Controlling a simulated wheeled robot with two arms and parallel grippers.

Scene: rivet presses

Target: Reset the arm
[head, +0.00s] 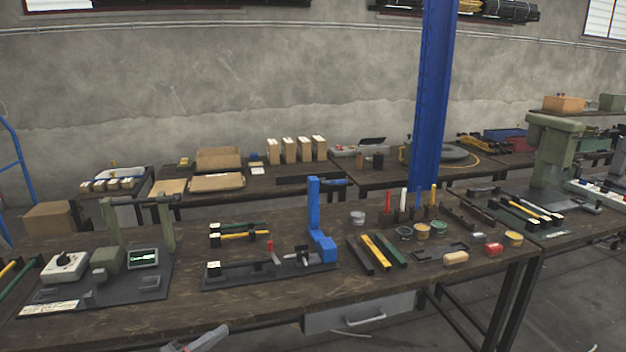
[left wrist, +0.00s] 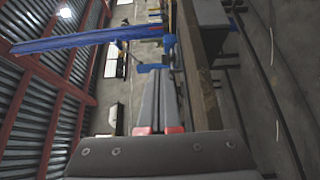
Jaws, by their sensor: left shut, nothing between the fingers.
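My left gripper (head: 214,334) shows at the bottom edge of the head view, low in front of the near workbench (head: 240,301) and apart from it. In the left wrist view its two grey fingers (left wrist: 160,80) lie side by side, shut, with red marks near their base and nothing between them. The rest of my left arm is mostly cut off by the picture's edge. My right gripper is in neither view.
The bench holds a blue press (head: 315,215) on a dark base, a control unit (head: 64,266), several coloured bars (head: 376,252) and small tins (head: 423,231). A drawer (head: 360,313) hangs beneath. A blue column (head: 434,95) rises behind. Floor at lower right is clear.

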